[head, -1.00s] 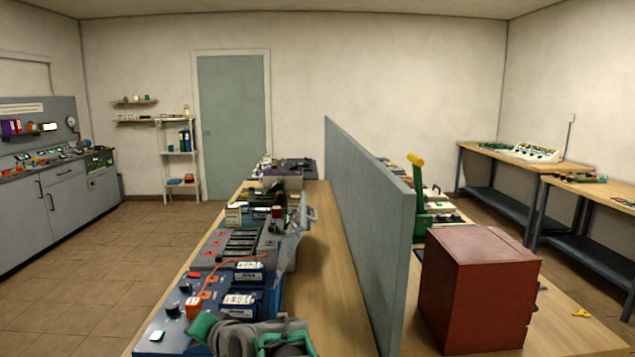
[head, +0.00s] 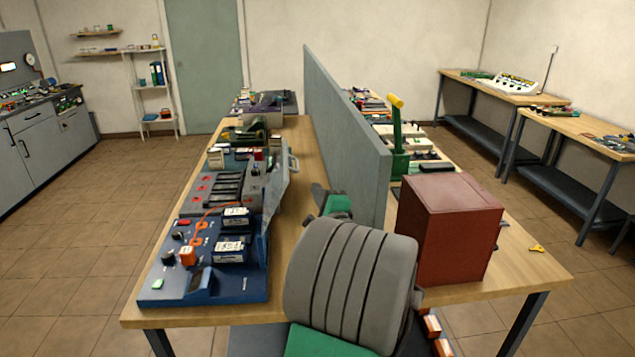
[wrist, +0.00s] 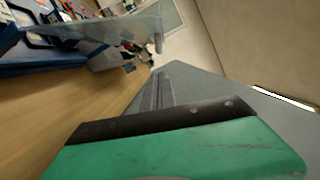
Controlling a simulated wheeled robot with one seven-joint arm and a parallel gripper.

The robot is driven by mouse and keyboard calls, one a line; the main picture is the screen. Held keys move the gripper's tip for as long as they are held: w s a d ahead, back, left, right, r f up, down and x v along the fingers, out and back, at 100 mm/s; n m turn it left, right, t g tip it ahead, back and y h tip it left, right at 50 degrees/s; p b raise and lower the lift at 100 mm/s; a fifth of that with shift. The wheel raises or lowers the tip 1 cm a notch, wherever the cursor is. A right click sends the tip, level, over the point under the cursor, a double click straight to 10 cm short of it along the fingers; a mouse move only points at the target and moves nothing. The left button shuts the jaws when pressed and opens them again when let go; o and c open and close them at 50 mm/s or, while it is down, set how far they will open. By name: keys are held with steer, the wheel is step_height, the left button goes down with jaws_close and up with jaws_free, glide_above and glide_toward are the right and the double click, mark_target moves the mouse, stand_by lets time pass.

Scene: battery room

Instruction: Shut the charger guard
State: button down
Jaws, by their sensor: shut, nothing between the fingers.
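The charger (head: 205,290) is a blue unit with black knobs, an orange cable and white-labelled batteries, on the left part of the bench. The guard (head: 278,190) is a clear panel with a handle (head: 293,161). It stands raised along the charger's right side. The clear panel (wrist: 100,30) also crosses the top left of the wrist view. My gripper (head: 320,193) is shut and empty, to the right of the guard and apart from it, beside the grey divider. Its narrow grey fingers (wrist: 157,92) show in the wrist view past the green hand; my forearm hides part of the bench.
A grey divider (head: 345,130) runs along the bench close to my gripper. A dark red box (head: 450,230) and a green lever with a yellow handle (head: 399,140) stand to its right. A bare wooden strip (head: 290,235) lies between charger and divider.

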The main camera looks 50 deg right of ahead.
steer(key=p+x, duration=0.3)
steer(key=x, duration=0.6)
steer(key=shift+w+r, duration=0.15)
steer(key=shift+w, duration=0.2)
steer(key=shift+r, duration=0.1)
